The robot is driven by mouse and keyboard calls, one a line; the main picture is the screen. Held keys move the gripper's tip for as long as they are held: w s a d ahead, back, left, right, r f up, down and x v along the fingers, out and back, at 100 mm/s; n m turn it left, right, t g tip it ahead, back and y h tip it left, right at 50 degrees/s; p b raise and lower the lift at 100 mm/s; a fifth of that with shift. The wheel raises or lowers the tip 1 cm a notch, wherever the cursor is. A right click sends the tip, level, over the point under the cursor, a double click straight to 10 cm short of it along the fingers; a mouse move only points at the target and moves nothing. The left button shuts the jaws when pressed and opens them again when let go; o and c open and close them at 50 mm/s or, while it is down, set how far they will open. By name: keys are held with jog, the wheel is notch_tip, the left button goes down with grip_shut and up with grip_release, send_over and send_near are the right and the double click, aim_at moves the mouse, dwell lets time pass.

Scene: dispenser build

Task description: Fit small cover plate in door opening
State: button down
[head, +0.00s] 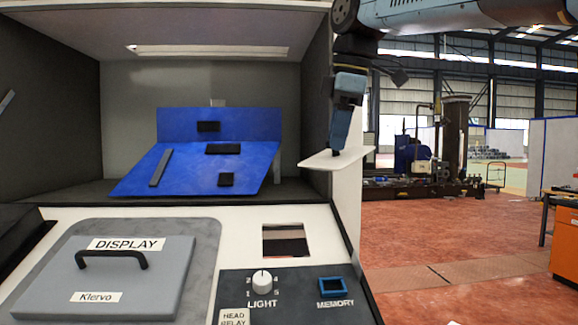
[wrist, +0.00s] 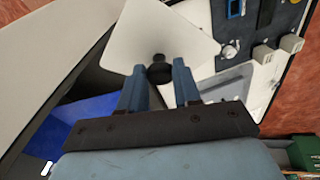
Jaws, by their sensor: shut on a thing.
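The small cover plate (head: 330,160) is a thin white plate with a dark knob on it. My gripper (head: 338,150) is shut on the knob and holds the plate in the air, nearly flat, at the right edge of the cabinet. In the wrist view the plate (wrist: 155,35) spreads out beyond my two blue fingers (wrist: 160,78), with the black knob between them. The door opening (head: 286,240) is a rectangular hole in the white front panel, right of the DISPLAY cover. The plate is above and to the right of it, apart from it.
The grey DISPLAY cover (head: 110,265) with a black handle lies at left. A LIGHT knob (head: 262,281) and a blue MEMORY frame (head: 333,285) sit below the opening. A blue angled board (head: 205,165) stands inside the cabinet. The cabinet's right wall (head: 317,90) is close to the plate.

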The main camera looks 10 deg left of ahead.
jog(key=s+a+f+n+g+y, duration=0.1)
jog(key=s+a+f+n+g, duration=0.1)
jog(key=s+a+f+n, duration=0.7)
jog(key=w+f+n, duration=0.2)
jog(key=w+f, duration=0.3)
jog(key=f, duration=0.1)
jog(key=shift+w+d, duration=0.15)
jog(key=shift+w, duration=0.25)
dwell(0.4)
jog(key=shift+w+f, duration=0.15)
jog(key=shift+f, duration=0.15)
dwell(2.1)
jog(key=c, duration=0.7)
grip_release()
jog(key=shift+o, duration=0.2)
jog(key=o, duration=0.4)
jog(key=shift+o, duration=0.2)
